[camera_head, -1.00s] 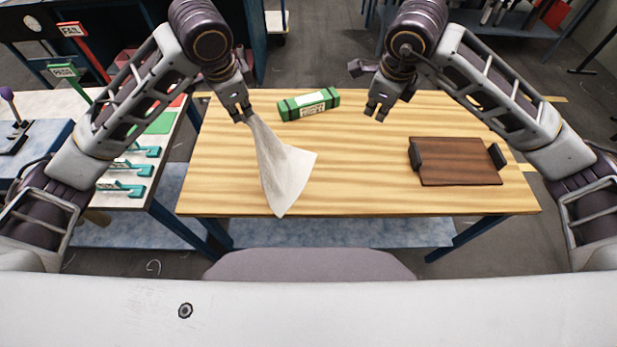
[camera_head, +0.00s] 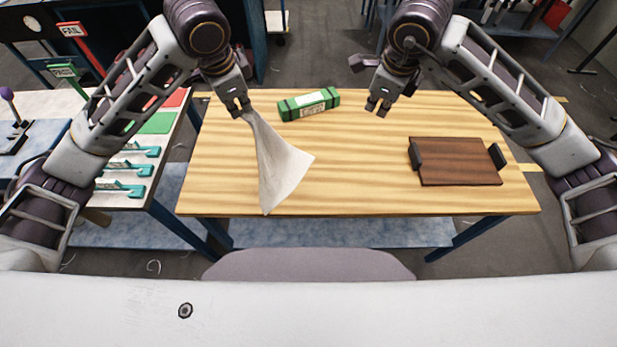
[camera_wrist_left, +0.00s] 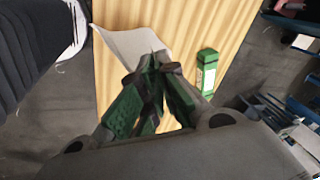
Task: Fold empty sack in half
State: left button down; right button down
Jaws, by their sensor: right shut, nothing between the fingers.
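The empty sack (camera_head: 279,170) is a pale grey-white sheet. It hangs from my left gripper (camera_head: 238,107), narrow and bunched at the top and spreading wide toward its lower end near the front left of the wooden table. My left gripper is shut on one end of the sack. In the left wrist view the sack (camera_wrist_left: 130,45) shows beyond the fingertips of my left gripper (camera_wrist_left: 158,65). My right gripper (camera_head: 377,108) is shut and empty above the table, right of the green package and apart from the sack.
A green package (camera_head: 309,104) with a white label lies at the back of the wooden table (camera_head: 365,180). A dark brown board (camera_head: 458,163) with black end blocks lies at the right. A side table (camera_head: 128,160) with teal clips stands at the left. The table's middle is clear.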

dwell(0.3)
pick_arm(q)
jog(key=c, duration=1.6)
grip_release()
jog(key=shift+c, duration=0.2)
jog(key=o, duration=1.3)
jog(key=shift+r, duration=0.15)
jog(key=shift+g, duration=0.8)
jog(key=shift+s+r, duration=0.15)
jog(key=shift+r, duration=0.75)
jog(key=shift+s+r, duration=0.2)
jog(key=shift+r, duration=0.75)
jog(key=shift+s+r, duration=0.15)
jog(key=shift+r, duration=0.75)
